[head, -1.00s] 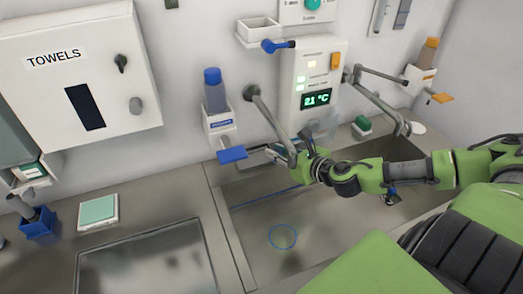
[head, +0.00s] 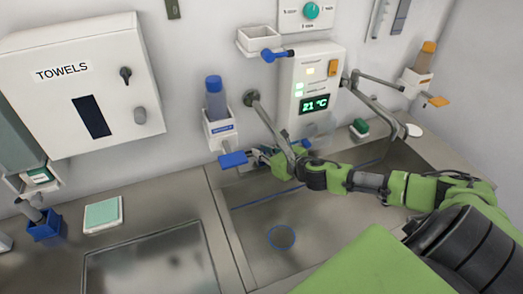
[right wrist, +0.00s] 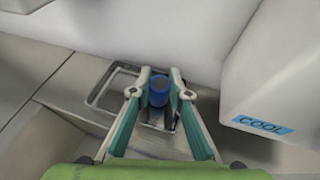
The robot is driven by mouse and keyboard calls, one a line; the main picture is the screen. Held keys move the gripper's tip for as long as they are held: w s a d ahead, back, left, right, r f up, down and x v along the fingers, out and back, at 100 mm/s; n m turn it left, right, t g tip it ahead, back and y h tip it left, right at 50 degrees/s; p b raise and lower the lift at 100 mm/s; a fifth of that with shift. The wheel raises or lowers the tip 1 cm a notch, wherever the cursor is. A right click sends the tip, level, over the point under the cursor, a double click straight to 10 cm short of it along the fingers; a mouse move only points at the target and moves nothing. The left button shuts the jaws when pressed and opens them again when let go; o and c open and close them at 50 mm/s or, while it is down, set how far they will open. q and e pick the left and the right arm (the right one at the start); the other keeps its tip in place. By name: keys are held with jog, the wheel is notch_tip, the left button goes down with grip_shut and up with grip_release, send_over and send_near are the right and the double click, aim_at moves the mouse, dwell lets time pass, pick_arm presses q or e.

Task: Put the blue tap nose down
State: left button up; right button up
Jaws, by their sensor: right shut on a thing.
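The blue tap nose (right wrist: 158,90) is a short blue cylinder between my fingertips in the right wrist view; the fingers hide its sides. My right gripper (right wrist: 159,78) is shut on it, above or inside a shallow metal-rimmed tray (right wrist: 104,88) on the ledge; I cannot tell whether the nose touches the tray. In the head view my right gripper (head: 262,155) is at the sink's back edge, partly behind the left grey tap spout (head: 268,118) and just right of the blue dispenser paddle (head: 232,159). The held nose is hidden there. My left gripper is not in view.
The sink (head: 300,215) lies below my right arm, with a blue ring (head: 281,237) in it. The control box (head: 315,80) is close on the right; its COOL label (right wrist: 264,125) shows in the wrist view. Another tap (head: 378,95) stands further right.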

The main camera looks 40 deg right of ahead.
jog(key=shift+f, duration=0.15)
jog(key=o, duration=0.9)
jog(key=shift+s+r, duration=0.15)
jog(key=shift+r, duration=0.1)
jog(key=v, duration=1.1)
jog(key=shift+s, duration=0.35)
jog(key=shift+r, duration=0.1)
